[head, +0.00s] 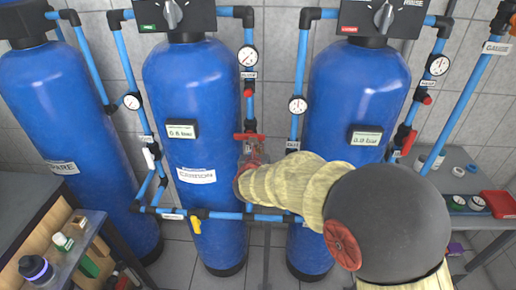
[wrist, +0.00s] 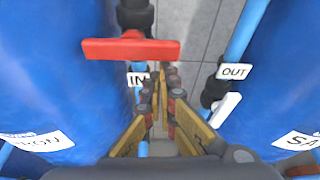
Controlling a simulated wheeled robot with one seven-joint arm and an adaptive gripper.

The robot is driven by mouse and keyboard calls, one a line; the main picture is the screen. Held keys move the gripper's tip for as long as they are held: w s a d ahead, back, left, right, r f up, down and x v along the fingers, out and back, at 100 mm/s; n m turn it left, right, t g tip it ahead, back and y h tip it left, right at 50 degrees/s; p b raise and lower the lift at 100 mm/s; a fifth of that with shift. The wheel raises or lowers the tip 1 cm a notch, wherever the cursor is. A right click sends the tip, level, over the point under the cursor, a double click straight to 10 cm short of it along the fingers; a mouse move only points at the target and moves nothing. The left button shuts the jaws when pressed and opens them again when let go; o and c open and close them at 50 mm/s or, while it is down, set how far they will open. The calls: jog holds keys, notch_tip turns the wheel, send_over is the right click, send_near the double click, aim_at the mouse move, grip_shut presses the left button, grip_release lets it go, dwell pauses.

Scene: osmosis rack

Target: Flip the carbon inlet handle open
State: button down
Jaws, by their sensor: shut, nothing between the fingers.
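The carbon tank (head: 195,120) is the blue middle cylinder with a carbon label. On the pipe at its right, a red handle (head: 249,136) lies crosswise. In the wrist view the red handle (wrist: 130,49) is a horizontal bar on a black valve, above an IN label (wrist: 138,80). My gripper (wrist: 163,75) is shut and empty, its fingertips just below the bar's right half in the picture. I cannot tell whether they touch it. In the head view my arm mostly hides the gripper (head: 251,158) beside the carbon tank.
A white handle (wrist: 226,108) with an OUT label (wrist: 234,71) is on the pipe right of my fingers. The right blue tank (head: 352,90) closes the gap on that side. A yellow handle (head: 196,226) sits on the low pipe. Shelves (head: 85,235) stand at the left.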

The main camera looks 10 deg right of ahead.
aim_at(260, 137)
jog(key=shift+d+r+n+h+p, duration=0.1)
jog(key=shift+r+n+h+p, duration=0.25)
jog(key=shift+p, duration=0.4)
jog(key=r+n+h+p, duration=0.1)
jog(key=p, duration=0.2)
jog(key=r+n+p, duration=0.1)
jog(key=n+p, duration=0.1)
jog(key=p, duration=0.1)
jog(key=r+n+h+p, duration=0.1)
jog(key=n+p, duration=0.1)
jog(key=p, duration=0.1)
jog(key=shift+s+d+h, duration=0.15)
jog(key=shift+d+h, duration=0.2)
jog(key=n+p, duration=0.1)
jog(key=p, duration=0.1)
jog(key=r+n+h+p, duration=0.1)
jog(key=n, duration=0.1)
jog(key=n+h+p, duration=0.1)
jog(key=p, duration=0.1)
jog(key=shift+a+r+n+p, duration=0.25)
jog(key=shift+r+n+p, duration=0.05)
jog(key=shift+r+n, duration=0.05)
jog(key=shift+a+r+n+t+p, duration=0.2)
jog(key=shift+r+n+t+p, duration=0.1)
jog(key=shift+n+p, duration=0.55)
jog(key=shift+w+a+r+p, duration=0.15)
jog(key=shift+w+p, duration=0.05)
jog(key=shift+p, duration=0.15)
